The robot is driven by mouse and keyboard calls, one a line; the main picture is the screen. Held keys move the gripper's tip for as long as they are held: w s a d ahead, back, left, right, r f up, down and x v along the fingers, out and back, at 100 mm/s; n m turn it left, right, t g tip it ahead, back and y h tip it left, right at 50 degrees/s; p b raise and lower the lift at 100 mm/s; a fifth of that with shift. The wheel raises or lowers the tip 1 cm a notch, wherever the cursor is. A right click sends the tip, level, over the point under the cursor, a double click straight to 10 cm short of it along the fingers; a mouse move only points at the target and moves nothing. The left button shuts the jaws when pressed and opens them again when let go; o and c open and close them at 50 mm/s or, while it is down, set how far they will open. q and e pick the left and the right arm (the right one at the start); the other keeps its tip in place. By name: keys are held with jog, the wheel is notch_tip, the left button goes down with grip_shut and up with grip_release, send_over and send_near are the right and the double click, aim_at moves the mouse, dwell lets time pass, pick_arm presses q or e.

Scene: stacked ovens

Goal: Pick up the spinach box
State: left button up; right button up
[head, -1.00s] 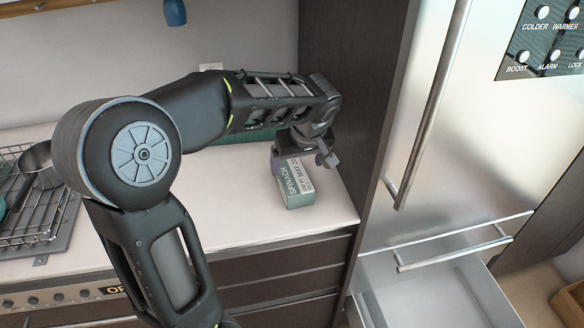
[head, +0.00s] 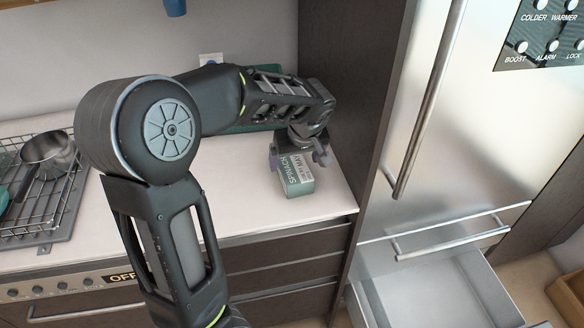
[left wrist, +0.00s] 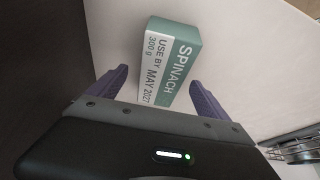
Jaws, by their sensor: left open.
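The spinach box (head: 297,178) is a green and white carton on the white counter near its right end, close to the dark side panel. My left gripper (head: 301,161) is open above the box's back end, which it partly hides in the head view. In the left wrist view, the spinach box (left wrist: 170,65) extends away from between the two purple fingertips (left wrist: 158,80). Its near end lies between the fingers, with gaps showing on both sides. My right gripper is not in view.
A wire rack (head: 48,200) with a metal pan (head: 47,153) stands on the counter at left. The steel fridge (head: 455,130) has an open drawer (head: 435,290) below. A dark panel (head: 365,95) closely borders the counter's right end. The front counter is clear.

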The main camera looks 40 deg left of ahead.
aim_at(293, 163)
pick_arm(q)
jog(key=p+x, duration=0.1)
jog(key=x, duration=0.3)
jog(key=shift+a+f, duration=0.1)
jog(key=shift+a, duration=0.1)
jog(key=shift+s, duration=0.1)
jog(key=c, duration=1.8)
